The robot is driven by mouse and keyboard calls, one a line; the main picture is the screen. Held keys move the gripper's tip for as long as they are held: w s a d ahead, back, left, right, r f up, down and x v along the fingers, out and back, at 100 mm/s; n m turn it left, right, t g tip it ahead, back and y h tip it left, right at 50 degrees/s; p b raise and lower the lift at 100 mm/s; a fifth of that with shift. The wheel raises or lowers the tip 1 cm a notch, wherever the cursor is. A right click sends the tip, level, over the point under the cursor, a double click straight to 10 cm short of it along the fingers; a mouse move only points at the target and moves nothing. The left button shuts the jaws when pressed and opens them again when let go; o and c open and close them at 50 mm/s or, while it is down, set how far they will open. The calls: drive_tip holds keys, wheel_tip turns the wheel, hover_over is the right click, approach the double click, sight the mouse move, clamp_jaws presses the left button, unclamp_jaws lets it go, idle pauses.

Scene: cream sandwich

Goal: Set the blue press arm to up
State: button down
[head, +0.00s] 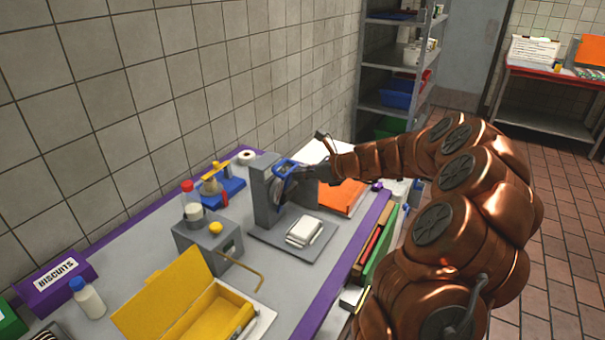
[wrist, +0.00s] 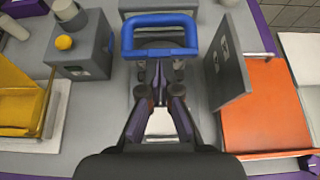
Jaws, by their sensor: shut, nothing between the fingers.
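The blue press arm (head: 279,163) shows as a blue loop near the top of the grey press column (head: 263,195). In the wrist view, the blue loop (wrist: 128,37) spans the top middle, just beyond my fingertips. My gripper (head: 289,180) reaches in from the right at the loop, its fingers shut and empty. The wrist view shows the fingers (wrist: 159,75) close together under the loop's near bar; I cannot tell whether they touch it. The arm looks raised, but my gripper partly hides it and its exact angle is unclear. A white square stack (head: 304,231) lies on the press base (head: 270,238).
A grey box with a yellow button (head: 215,228) stands left of the press. An open yellow box (head: 165,295) lies nearer. An orange tray (head: 343,197) lies right of the press, with a grey upright panel (wrist: 226,65) between them. A tiled wall runs behind the bench.

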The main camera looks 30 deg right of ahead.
idle(0.3)
drive_tip(key=s+d+r+p, duration=0.3)
drive_tip(key=s+r+p, duration=0.15)
drive_tip(key=r, duration=0.45)
drive_tip(key=s+a+f+n+g, duration=0.1)
drive_tip(key=s+a+n+g, duration=0.2)
drive_tip(key=s+a+n, duration=0.35)
drive_tip(key=s+a+n+g, duration=0.2)
drive_tip(key=s+a+n, duration=0.2)
drive_tip(key=a, duration=0.6)
drive_tip(key=s+a+f+n+g, duration=0.1)
drive_tip(key=s+a+n+g, duration=0.2)
drive_tip(key=s+a+n, duration=0.35)
drive_tip(key=s+d+f+n+g+h+b, duration=0.1)
drive_tip(key=s+f+n+g+h, duration=0.1)
drive_tip(key=s+n, duration=0.4)
drive_tip(key=s+f+n+g+h, duration=0.2)
drive_tip(key=s+n, duration=0.4)
drive_tip(key=s, duration=1.1)
drive_tip(key=shift+s+d+f+n+h+b, duration=0.3)
drive_tip(key=shift+f+h, duration=0.45)
drive_tip(key=shift+h, duration=0.45)
